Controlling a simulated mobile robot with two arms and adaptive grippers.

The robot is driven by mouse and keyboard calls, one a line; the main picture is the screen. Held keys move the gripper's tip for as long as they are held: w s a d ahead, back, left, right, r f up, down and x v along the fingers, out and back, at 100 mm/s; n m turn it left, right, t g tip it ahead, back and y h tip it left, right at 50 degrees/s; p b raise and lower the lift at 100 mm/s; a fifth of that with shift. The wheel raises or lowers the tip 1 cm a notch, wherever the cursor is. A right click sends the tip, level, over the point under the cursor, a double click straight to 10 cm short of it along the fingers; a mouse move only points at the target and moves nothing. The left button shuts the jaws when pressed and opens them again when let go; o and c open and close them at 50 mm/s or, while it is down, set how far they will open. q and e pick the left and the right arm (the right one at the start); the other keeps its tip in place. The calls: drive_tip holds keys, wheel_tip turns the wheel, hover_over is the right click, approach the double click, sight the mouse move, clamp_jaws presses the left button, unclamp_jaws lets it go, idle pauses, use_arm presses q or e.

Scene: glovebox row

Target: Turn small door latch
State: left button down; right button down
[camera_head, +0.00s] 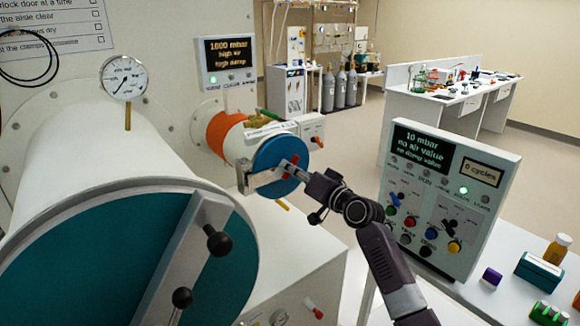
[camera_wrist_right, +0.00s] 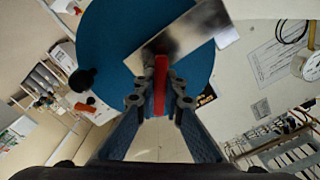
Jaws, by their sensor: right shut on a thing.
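The small antechamber door (camera_head: 270,152) is a blue disc on the end of a white cylinder with an orange band, in the middle of the head view. A pale metal latch bar (camera_head: 262,181) crosses its face. The red latch handle (camera_wrist_right: 160,84) stands out from the door. My right gripper (camera_head: 290,171) is at the door's face. In the wrist view my right gripper (camera_wrist_right: 160,104) is shut on the red handle, one finger on each side. The fingers hide part of the handle in the head view. My left gripper is in neither view.
The large teal door (camera_head: 90,265) with its bar and black knobs (camera_head: 219,243) fills the lower left. A control panel (camera_head: 450,200) stands close to the right of my right arm. Bottles and small boxes (camera_head: 540,272) stand on the bench at the lower right.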

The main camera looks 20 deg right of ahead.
drive_tip(key=shift+m, duration=0.5)
drive_tip(key=c, duration=2)
unclamp_jaws()
drive_tip(key=v, duration=1.2)
